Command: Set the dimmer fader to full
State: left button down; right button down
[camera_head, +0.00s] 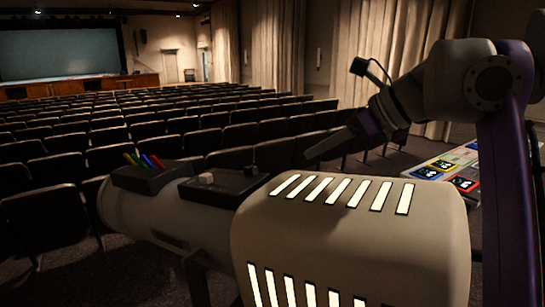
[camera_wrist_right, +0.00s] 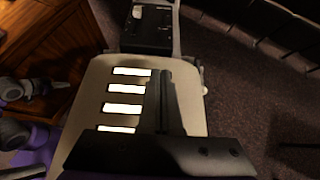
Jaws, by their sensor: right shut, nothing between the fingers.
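A pale lamp housing (camera_head: 350,235) with lit vent slots stands in front of me, with a long pale barrel to its left. On top of the barrel sits a black box (camera_head: 222,186) with a small light-grey knob (camera_head: 206,178), which looks like the fader; its setting is too small to read. The black box (camera_wrist_right: 155,42) also shows at the top of the right wrist view. My right gripper (camera_head: 310,154) is shut and empty, raised above the housing and right of the box. Its fingers (camera_wrist_right: 163,76) also show in the right wrist view, over the housing. My left gripper is out of view.
A desk panel with coloured screens (camera_head: 445,168) is at the right. Rows of dark seats (camera_head: 150,130) fill the hall behind.

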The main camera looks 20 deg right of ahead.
aim_at(284, 177)
jog(key=shift+w+d, duration=0.2)
jog(key=shift+w, duration=0.1)
jog(key=shift+w+a+f, duration=0.1)
jog(key=shift+a+f, duration=0.1)
jog(key=shift+a, duration=0.05)
jog(key=x, duration=0.8)
jog(key=shift+a+f, duration=0.1)
jog(key=shift+a, duration=0.05)
jog(key=w+a, duration=0.1)
jog(key=w+a+f, duration=0.1)
jog(key=w, duration=0.1)
jog(key=shift+w+a, duration=0.15)
jog(key=shift+w, duration=0.5)
jog(key=shift+s, duration=0.2)
